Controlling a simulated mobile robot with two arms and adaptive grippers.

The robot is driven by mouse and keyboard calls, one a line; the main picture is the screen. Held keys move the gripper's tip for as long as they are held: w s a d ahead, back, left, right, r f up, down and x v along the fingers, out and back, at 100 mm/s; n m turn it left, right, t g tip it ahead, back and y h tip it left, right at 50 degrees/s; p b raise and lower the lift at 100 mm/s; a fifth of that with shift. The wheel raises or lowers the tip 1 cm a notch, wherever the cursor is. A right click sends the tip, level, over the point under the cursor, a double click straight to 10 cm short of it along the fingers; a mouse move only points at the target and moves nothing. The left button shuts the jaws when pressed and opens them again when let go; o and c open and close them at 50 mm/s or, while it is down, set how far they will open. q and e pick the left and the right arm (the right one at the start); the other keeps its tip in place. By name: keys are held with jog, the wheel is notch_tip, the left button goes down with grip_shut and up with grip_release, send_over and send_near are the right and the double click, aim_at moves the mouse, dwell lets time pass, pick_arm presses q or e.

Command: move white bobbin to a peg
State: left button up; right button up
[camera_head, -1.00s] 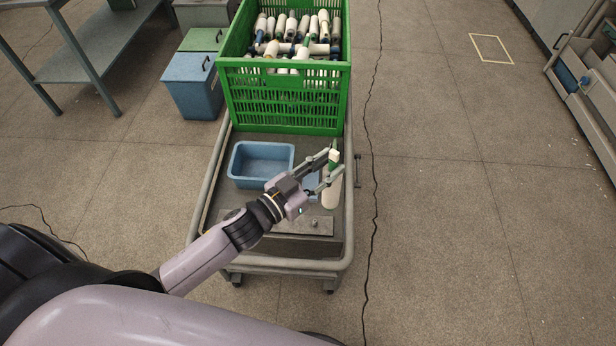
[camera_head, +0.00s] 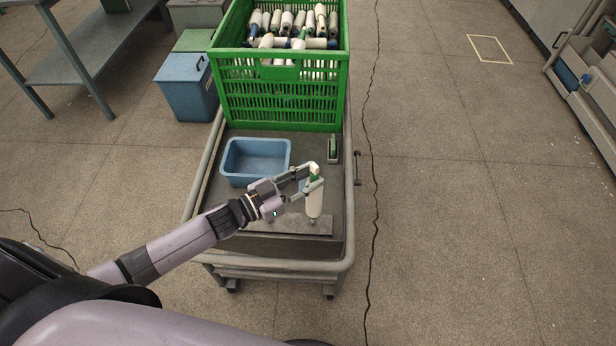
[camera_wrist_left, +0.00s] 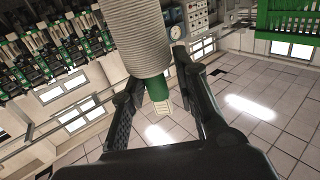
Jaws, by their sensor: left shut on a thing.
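The white bobbin (camera_head: 313,202) is roughly upright in my left gripper (camera_head: 313,178), gripped near its green upper part. Its wound body and green neck (camera_wrist_left: 155,87) show between the fingers in the left wrist view, where the bobbin (camera_wrist_left: 137,38) runs to the top edge. The bobbin's lower end is at the right part of a flat grey plate (camera_head: 285,224) on the cart. A small peg stub (camera_head: 270,220) shows on the plate further left. The bobbin hides any peg under it, and I cannot tell if its end touches. My right gripper is out of view.
A blue tray (camera_head: 228,168) and a small dark holder with a green item (camera_head: 333,150) sit on the cart deck. A green crate (camera_head: 280,97) full of bobbins stands behind. The cart's rail (camera_head: 350,215) runs along the right side.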

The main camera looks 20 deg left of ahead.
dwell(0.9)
pick_arm(q)
jog(key=shift+a+p, duration=0.1)
jog(key=shift+p, duration=0.3)
jog(key=shift+f+b, duration=0.45)
jog(key=shift+f, duration=0.05)
jog(key=shift+f+b, duration=1.6)
jog(key=shift+f, duration=0.6)
dwell(0.3)
jog(key=o, duration=1.1)
jog(key=shift+a, duration=0.1)
